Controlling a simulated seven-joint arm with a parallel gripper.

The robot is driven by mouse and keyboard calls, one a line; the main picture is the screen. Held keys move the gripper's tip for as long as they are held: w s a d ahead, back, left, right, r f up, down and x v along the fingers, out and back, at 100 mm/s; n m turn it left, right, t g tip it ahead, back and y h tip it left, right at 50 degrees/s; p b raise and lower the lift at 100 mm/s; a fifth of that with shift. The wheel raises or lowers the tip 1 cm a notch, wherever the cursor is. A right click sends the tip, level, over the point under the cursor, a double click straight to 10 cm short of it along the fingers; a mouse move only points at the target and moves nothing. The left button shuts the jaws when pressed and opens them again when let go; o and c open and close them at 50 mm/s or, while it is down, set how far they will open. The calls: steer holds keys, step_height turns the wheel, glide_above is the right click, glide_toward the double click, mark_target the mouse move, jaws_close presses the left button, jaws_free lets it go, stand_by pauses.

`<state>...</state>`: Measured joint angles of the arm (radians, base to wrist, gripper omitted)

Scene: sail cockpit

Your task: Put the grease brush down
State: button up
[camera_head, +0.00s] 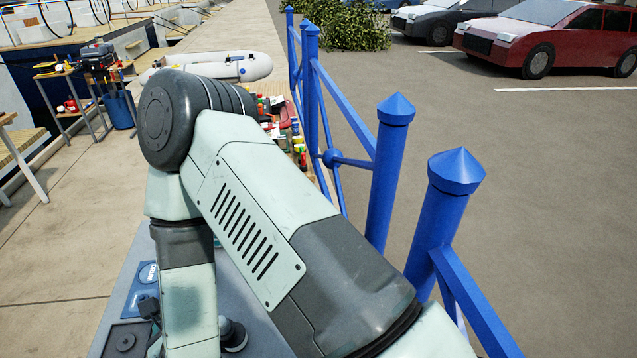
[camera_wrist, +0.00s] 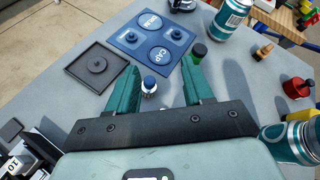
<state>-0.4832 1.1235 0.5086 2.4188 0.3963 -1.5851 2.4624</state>
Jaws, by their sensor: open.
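My gripper (camera_wrist: 160,64) is open in the wrist view, its two teal fingers spread over the grey worktop (camera_wrist: 225,95). In the head view, my arm hides the gripper and most of the worktop.
A blue mat (camera_wrist: 128,40) with round marked places lies ahead, beside a black square tray (camera_wrist: 75,68). Blue railing (camera_head: 388,160) borders the bench.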

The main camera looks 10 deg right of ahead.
steer(key=w+d+r+n+g, duration=0.1)
steer(key=w+d+r+n, duration=0.1)
steer(key=w+r+n, duration=0.3)
steer(key=w+d+r+n+g, duration=0.1)
steer(key=w+d+r+n, duration=0.2)
steer(key=r+n, duration=0.35)
steer(key=d+r+n+h, duration=0.2)
steer(key=d+r+n, duration=0.3)
steer(key=d+r, duration=0.45)
steer(key=s+d+r+n+g+h, duration=0.2)
steer(key=s+d+r+n, duration=0.3)
steer(key=s+d, duration=0.3)
steer(key=s+d+r+n+g+h, duration=0.1)
steer(key=s+d+r+n, duration=0.4)
steer(key=s+d+r, duration=0.3)
steer(key=s, duration=0.3)
steer(key=shift+d+g+h, duration=0.35)
steer(key=shift+g+h, duration=0.05)
